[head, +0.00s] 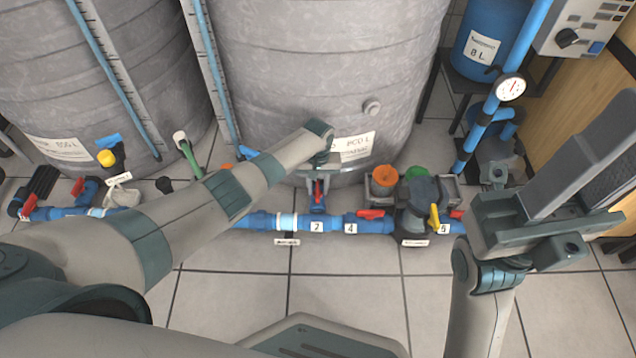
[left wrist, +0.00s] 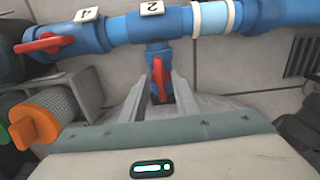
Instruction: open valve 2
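Valve 2 is a blue valve with a red handle (head: 319,188) on the short branch above the label "2" (head: 317,227). The handle also shows in the left wrist view (left wrist: 160,79), pointing along the branch. My left gripper (head: 321,172) is at this valve, partly hidden by its own wrist in the head view. In the left wrist view its two fingers (left wrist: 159,92) stand apart, one on each side of the red handle, with gaps visible. My right gripper (head: 545,215) is raised at the right, away from the valves; its finger gap is not clear.
Valve 4's red handle (head: 370,214) is just right on the blue pipe (head: 262,222). An orange-capped filter (head: 384,178) and a pump (head: 424,200) stand beside it. A large grey tank (head: 330,70) rises behind. The tiled floor (head: 340,285) in front is largely clear.

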